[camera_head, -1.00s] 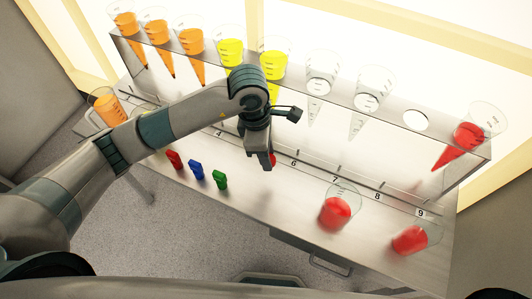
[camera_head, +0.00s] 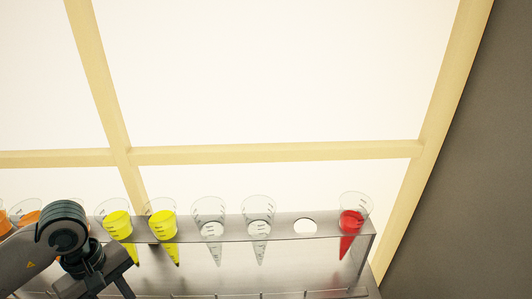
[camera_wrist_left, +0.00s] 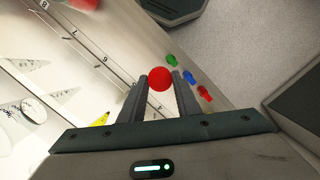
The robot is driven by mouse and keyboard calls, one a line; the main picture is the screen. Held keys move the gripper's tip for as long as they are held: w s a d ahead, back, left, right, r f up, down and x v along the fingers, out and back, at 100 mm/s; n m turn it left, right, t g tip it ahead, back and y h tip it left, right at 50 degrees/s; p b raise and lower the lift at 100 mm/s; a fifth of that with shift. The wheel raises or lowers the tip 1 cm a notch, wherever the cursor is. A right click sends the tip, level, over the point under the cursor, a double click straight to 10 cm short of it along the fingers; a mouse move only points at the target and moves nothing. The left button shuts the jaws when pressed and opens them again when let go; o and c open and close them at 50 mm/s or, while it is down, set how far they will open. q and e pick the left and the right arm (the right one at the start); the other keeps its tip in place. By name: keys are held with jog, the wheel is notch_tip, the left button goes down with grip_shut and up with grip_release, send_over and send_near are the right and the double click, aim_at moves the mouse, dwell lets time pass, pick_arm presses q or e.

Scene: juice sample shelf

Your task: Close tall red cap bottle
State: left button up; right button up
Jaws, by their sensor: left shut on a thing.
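In the left wrist view, a round red thing (camera_wrist_left: 159,75), seen from above, sits between the fingertips of my left gripper (camera_wrist_left: 160,82), which is shut on it. It looks like a red cap, and whether a bottle is under it is hidden. In the head view, my left wrist (camera_head: 70,235) is at the bottom left and the fingertips are cut off. Small red (camera_wrist_left: 205,94), blue (camera_wrist_left: 189,78) and green (camera_wrist_left: 172,62) pieces lie on the bench beside the gripper in the wrist view. My right gripper is not in view.
The shelf (camera_head: 285,223) holds cones with yellow (camera_head: 162,225), orange (camera_head: 30,219) and red (camera_head: 352,222) juice, two clear cones and an empty hole (camera_head: 305,227). A numbered strip (camera_wrist_left: 90,48) runs along the bench. Yellow-framed bright panels stand behind the shelf.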

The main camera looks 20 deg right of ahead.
pick_arm(q)
jog(key=s+a+r+m+y+p, duration=0.1)
jog(key=a+r+m+p, duration=0.1)
jog(key=a+r+m, duration=0.4)
jog(key=shift+s+r, duration=0.4)
jog(key=shift+r, duration=0.55)
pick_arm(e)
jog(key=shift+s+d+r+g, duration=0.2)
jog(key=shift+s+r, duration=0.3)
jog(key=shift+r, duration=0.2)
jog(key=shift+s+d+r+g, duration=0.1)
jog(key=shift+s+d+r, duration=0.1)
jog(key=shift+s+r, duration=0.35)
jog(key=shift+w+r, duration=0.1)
